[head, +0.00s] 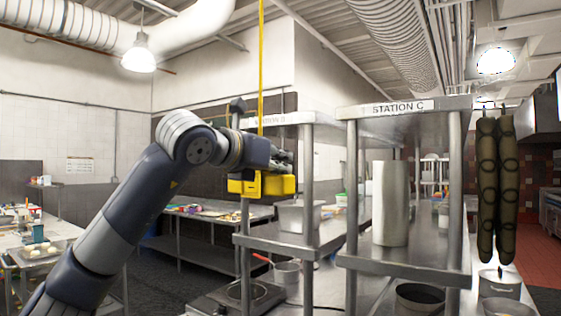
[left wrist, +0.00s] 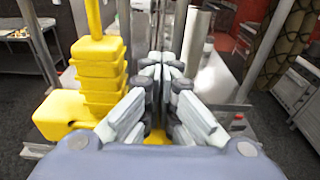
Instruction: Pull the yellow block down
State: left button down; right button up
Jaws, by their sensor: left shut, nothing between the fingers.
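The yellow block (head: 262,185) hangs in the air at the lower end of a yellow cable (head: 261,70) that comes down from above. My left gripper (head: 285,157) is at the top of the block, level with its upper edge. In the left wrist view the fingers (left wrist: 165,62) are shut with nothing between them. There the yellow block (left wrist: 58,115) lies to the left of and below the fingers, with its ribbed yellow neck (left wrist: 98,68) beside them. Whether the fingers touch the block I cannot tell. My right gripper is not in view.
Steel shelving marked Station C (head: 402,107) stands to the right, with a paper roll (head: 390,203) on it. A pot (head: 287,273) and a burner (head: 238,296) sit below the block. Dark padded shapes (head: 497,188) hang at the far right.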

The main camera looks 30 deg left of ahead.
pick_arm(q)
jog(key=shift+r+p, duration=1.55)
jog(key=shift+r, duration=0.4)
jog(key=shift+r+p, duration=0.7)
jog(key=shift+r, duration=0.3)
jog(key=shift+s, duration=0.15)
jog(key=s+r+b, duration=0.1)
jog(key=s+r, duration=0.1)
jog(key=s, duration=0.5)
jog(key=shift+s+a, duration=0.3)
jog(key=shift+s, duration=0.1)
jog(key=shift+w+f, duration=0.1)
